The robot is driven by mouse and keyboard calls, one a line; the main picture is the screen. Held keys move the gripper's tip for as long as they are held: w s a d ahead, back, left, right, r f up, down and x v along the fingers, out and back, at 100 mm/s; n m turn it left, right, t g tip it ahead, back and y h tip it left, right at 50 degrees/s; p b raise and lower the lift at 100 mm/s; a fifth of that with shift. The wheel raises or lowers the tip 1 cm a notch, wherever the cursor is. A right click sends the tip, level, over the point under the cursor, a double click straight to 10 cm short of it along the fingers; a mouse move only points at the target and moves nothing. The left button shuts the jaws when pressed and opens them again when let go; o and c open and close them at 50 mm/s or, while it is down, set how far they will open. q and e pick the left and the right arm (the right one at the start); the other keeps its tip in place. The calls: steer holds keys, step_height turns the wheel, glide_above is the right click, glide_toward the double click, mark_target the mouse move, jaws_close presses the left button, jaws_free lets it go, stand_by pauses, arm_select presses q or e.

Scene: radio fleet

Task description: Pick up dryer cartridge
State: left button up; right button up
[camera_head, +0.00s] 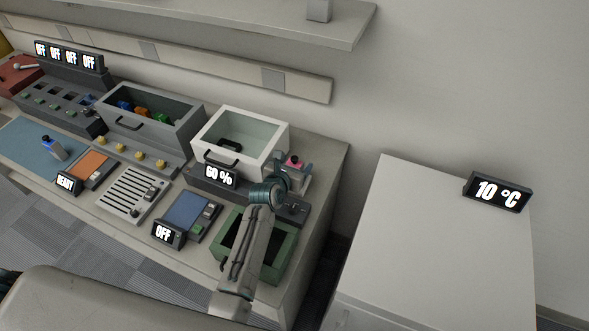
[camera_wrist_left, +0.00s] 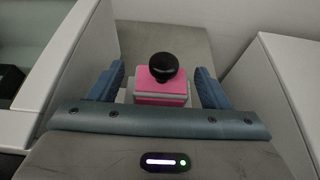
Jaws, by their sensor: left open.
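The dryer cartridge, a pink block with a pale lower part and a round black knob on top, stands upright beside the white bin; I see it in the head view (camera_head: 295,161) and the left wrist view (camera_wrist_left: 163,84). My left gripper (camera_head: 294,168) is open around it. In the left wrist view the blue fingers (camera_wrist_left: 161,88) stand on both sides of the pink block, with a narrow gap at each side. The gripper's body hides the cartridge's lower part. My right gripper is not in view.
The white bin (camera_head: 208,132) with a "60 %" display (camera_head: 219,177) is close at the left. A green tray (camera_head: 285,252) lies under my left arm. A shelf (camera_head: 230,18) is above.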

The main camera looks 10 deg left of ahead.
arm_select(q)
steer(key=c, duration=1.1)
